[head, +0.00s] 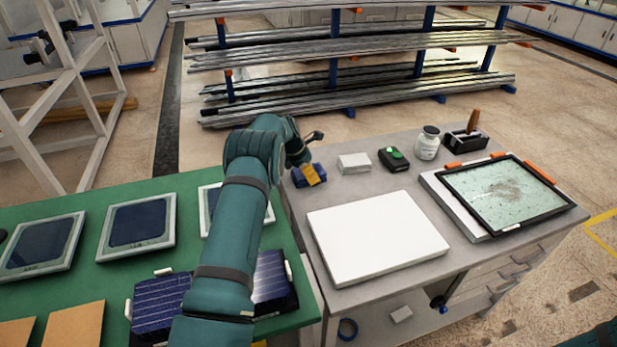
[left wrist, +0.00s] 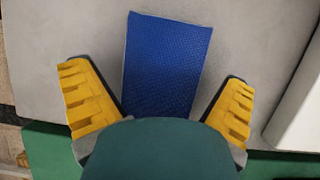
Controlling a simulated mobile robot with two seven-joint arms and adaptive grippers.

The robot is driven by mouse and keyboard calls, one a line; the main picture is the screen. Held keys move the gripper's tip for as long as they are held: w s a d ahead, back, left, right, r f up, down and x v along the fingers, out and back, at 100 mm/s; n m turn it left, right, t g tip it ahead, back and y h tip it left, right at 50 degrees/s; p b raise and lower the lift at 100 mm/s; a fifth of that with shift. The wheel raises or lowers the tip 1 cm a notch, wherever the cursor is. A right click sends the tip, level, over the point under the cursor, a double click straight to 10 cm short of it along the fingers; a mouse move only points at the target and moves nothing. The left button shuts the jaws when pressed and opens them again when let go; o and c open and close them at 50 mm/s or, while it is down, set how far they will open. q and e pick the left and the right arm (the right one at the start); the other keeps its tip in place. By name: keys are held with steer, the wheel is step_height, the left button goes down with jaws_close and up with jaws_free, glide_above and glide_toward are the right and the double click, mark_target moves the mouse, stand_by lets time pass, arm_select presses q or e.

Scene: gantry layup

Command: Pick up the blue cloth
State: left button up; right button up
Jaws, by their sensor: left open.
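The blue cloth (left wrist: 166,60) lies flat on the grey bench top in the left wrist view, between and beyond the two yellow fingers. In the head view the blue cloth (head: 298,181) shows near the bench's back left corner, partly hidden by the gripper. My left gripper (left wrist: 157,82) is open and empty, with a finger on either side of the cloth's near part. In the head view my left gripper (head: 312,174) is above or at the cloth; contact cannot be told. My right gripper is not in view.
The grey bench (head: 300,215) holds a white slab (head: 378,236), a small white block (head: 354,163), a dark green-topped box (head: 393,158), a jar (head: 427,142) and a framed glass panel (head: 508,195). A green table (head: 75,281) with solar panels adjoins left. A rod rack (head: 340,75) stands behind.

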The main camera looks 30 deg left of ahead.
arm_select(q)
steer(key=shift+f, duration=0.15)
stand_by(0.7)
steer(key=c, duration=1.1)
